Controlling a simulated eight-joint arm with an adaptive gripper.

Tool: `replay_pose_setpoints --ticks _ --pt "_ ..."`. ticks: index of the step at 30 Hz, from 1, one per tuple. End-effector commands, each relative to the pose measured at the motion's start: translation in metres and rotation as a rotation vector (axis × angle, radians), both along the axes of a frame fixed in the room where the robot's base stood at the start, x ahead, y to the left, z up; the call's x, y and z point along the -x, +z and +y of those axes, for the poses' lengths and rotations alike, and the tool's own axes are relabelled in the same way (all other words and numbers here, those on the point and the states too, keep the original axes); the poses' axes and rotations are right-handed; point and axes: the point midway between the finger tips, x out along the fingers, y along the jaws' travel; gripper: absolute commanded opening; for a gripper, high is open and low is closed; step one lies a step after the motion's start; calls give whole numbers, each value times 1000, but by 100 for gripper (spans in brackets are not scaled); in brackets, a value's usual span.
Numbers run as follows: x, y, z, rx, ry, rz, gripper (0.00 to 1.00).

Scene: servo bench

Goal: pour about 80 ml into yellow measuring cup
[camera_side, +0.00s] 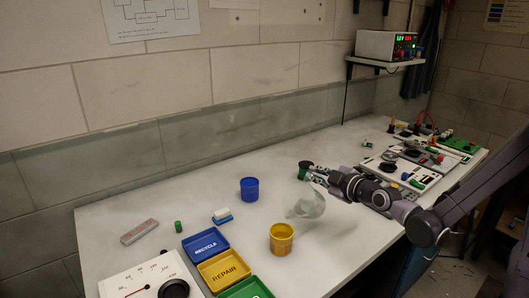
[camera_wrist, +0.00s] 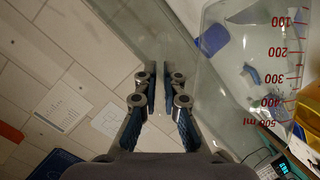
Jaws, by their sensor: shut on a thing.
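The yellow measuring cup (camera_side: 281,240) stands upright on the bench in the side view, its open top facing up. My gripper (camera_side: 313,178) is shut on a clear beaker (camera_side: 303,206), held in the air behind and a little right of the yellow cup. The beaker looks tilted in the side view. In the wrist view, the beaker (camera_wrist: 240,75) fills the right side, with red marks from 100 to 500 ml, beside my gripper's fingers (camera_wrist: 160,75). I cannot make out the liquid level, and no stream shows.
A blue cup (camera_side: 250,190) stands behind, left of the yellow cup. Blue (camera_side: 205,245), yellow (camera_side: 224,270) and green (camera_side: 246,290) trays lie front left, near a dial meter (camera_side: 145,283). Circuit boards (camera_side: 400,172) fill the right.

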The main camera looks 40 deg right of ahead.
Motion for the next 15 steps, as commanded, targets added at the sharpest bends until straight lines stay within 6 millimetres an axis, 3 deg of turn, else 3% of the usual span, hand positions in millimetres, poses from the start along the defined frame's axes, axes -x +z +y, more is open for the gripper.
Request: replay_pose_setpoints --ticks 15 --pt "-2 -9 -7 -85 -2 17 0"
